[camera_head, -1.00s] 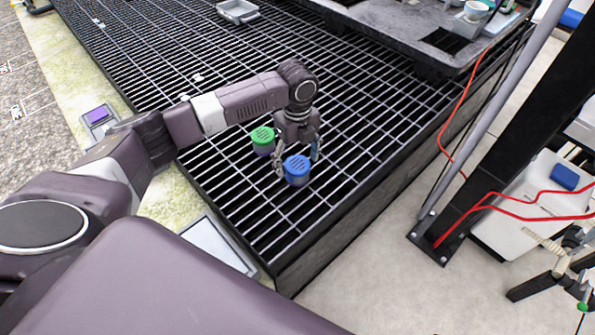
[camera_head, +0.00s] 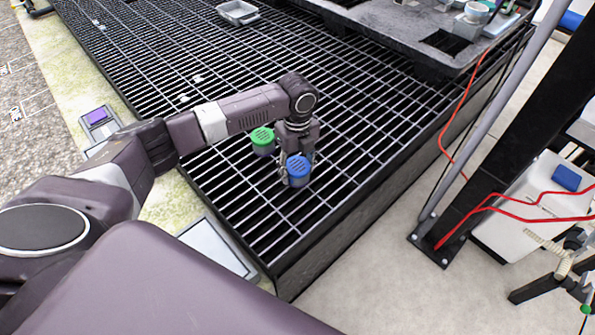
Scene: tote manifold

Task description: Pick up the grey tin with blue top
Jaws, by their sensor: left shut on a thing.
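The grey tin with blue top (camera_head: 298,168) is on the black grating, near its front right edge. My left gripper (camera_head: 297,174) points down over it from behind, with its fingers on either side of the tin. It is shut on the tin, whose blue lid faces up. The tin looks upright, and I cannot tell whether its base is off the grating. The right gripper is not in view.
A tin with a green top (camera_head: 263,141) stands close by on the left. The black grating (camera_head: 345,195) is bare to the right. A grey tray (camera_head: 238,12) lies far back. A dark platform (camera_head: 385,30) is at the back right.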

